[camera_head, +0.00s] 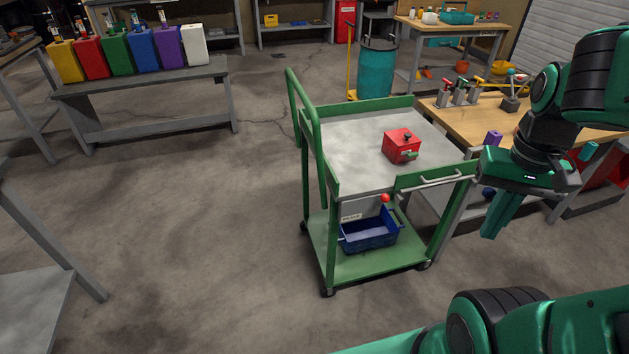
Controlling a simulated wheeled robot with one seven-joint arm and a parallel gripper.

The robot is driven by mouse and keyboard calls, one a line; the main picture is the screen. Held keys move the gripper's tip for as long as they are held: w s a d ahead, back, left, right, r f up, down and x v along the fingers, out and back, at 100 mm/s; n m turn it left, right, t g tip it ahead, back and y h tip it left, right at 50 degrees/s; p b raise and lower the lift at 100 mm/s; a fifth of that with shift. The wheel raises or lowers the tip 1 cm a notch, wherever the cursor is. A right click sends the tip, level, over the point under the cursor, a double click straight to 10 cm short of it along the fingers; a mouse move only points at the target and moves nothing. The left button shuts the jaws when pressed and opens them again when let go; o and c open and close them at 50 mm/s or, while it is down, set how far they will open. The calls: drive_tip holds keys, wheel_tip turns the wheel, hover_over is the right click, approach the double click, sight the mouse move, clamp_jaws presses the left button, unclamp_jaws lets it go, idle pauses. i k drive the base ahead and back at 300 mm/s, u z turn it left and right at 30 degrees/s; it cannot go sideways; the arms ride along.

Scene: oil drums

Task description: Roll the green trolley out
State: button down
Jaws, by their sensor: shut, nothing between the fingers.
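The green trolley (322,254) stands in the middle of the view on small dark wheels. Its upright push handle (303,108) is at its left end. A grey drawer-type pull (430,179) is on its near right side. A red box (402,145) with a dark knob sits on the grey top.
A wooden workbench (440,118) stands close along the trolley's right side. A teal drum (375,70) with a yellow hand truck (351,60) is behind it. A bench (140,80) with several coloured cans is at the far left. The floor (190,230) left of the trolley is clear.

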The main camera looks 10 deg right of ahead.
sight(345, 140)
drive_tip(key=i, duration=0.9)
drive_tip(key=u, duration=0.1)
